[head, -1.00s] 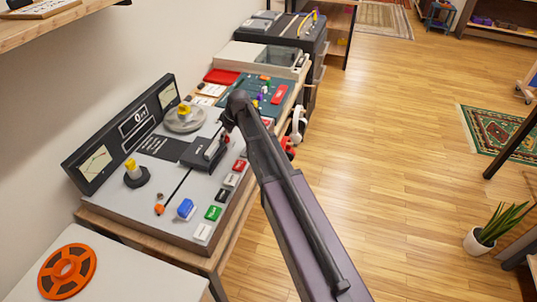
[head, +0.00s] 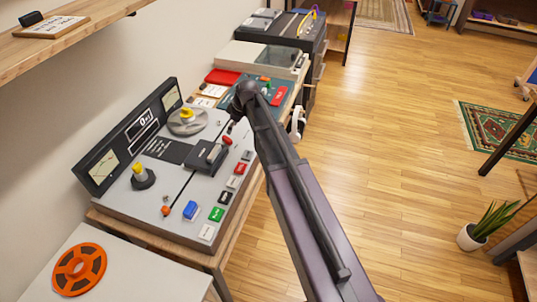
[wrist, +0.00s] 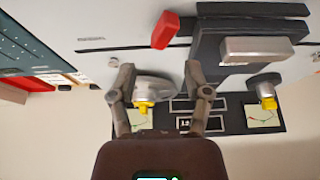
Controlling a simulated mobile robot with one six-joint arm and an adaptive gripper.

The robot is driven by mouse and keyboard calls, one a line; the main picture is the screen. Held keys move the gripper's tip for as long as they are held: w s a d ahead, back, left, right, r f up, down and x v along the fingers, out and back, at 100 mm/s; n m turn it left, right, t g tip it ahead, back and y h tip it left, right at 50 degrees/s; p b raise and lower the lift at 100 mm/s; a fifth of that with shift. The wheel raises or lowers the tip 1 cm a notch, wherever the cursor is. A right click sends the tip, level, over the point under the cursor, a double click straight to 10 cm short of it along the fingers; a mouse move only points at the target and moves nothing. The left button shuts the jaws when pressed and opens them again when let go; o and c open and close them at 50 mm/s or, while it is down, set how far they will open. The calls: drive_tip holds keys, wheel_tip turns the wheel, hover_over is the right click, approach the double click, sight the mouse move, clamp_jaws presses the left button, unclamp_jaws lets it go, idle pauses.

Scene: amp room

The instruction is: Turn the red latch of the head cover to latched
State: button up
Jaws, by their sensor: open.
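The tape machine (head: 160,205) has a grey deck with a dark head cover (head: 205,158) on it. The red latch (head: 227,140) sits on the deck just beyond the cover's far end. In the wrist view the red latch (wrist: 165,31) is a short bar lying slanted, to the left of the head cover (wrist: 213,42) and apart from it. My gripper (wrist: 160,82) is open and empty, its fingers on either side of the view below the latch. It does not touch the latch in that view. In the head view my arm hides most of the gripper.
A grey reel with a yellow knob (head: 187,121) and a bare yellow-topped spindle (head: 142,176) stand on the deck. Coloured buttons (head: 217,214) line its front edge. An orange reel (head: 79,270) lies on the white table.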

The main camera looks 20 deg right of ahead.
drive_tip(key=p+v, duration=0.6)
drive_tip(key=v, duration=0.1)
drive_tip(key=s+d+m+g+h, duration=0.1)
drive_tip(key=s+m, duration=0.4)
drive_tip(key=s, duration=0.6)
drive_tip(key=s+d+f+m+g+h, duration=0.1)
drive_tip(key=s+m, duration=0.4)
drive_tip(key=s, duration=0.7)
drive_tip(key=shift+d+m+h, duration=0.3)
drive_tip(key=shift+d+h, duration=0.5)
drive_tip(key=shift+d, duration=0.55)
drive_tip(key=shift+f, duration=0.1)
drive_tip(key=r+n+p, duration=0.2)
drive_tip(key=n, duration=0.4)
hover_over(227, 138)
drive_tip(key=shift+g, duration=0.3)
drive_tip(key=shift+f, duration=0.2)
wheel_tip(227, 138, down, 13)
drive_tip(key=b, duration=1.3)
drive_tip(key=shift+f+b, duration=0.2)
drive_tip(key=shift+b, duration=0.2)
